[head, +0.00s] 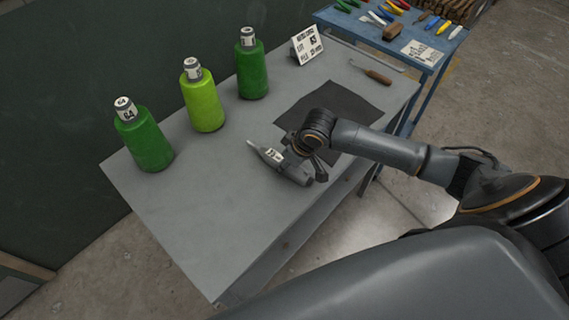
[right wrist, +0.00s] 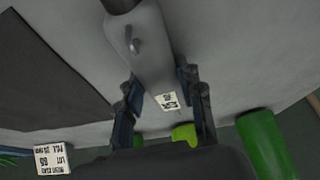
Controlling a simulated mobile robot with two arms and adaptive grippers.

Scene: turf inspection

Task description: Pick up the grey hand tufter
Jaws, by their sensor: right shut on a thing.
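The grey hand tufter (head: 272,156) lies at the table's middle in the head view, its thin tip pointing left and a small white label on its body. My right gripper (head: 302,168) is over its body, shut on it. In the right wrist view the grey tufter body (right wrist: 147,50) runs between the two dark fingers of my right gripper (right wrist: 162,92), with its white label near the fingertips. I cannot tell whether the tufter is clear of the tabletop. My left gripper is not in view.
The grey table (head: 215,230) also holds green yarn cones (head: 145,145), (head: 203,105), (head: 252,75), a dark mat (head: 350,100), a white label card (head: 307,45) and a wooden-handled hook tool (head: 377,76). A blue bench (head: 360,28) with tools stands behind. The table's front left is clear.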

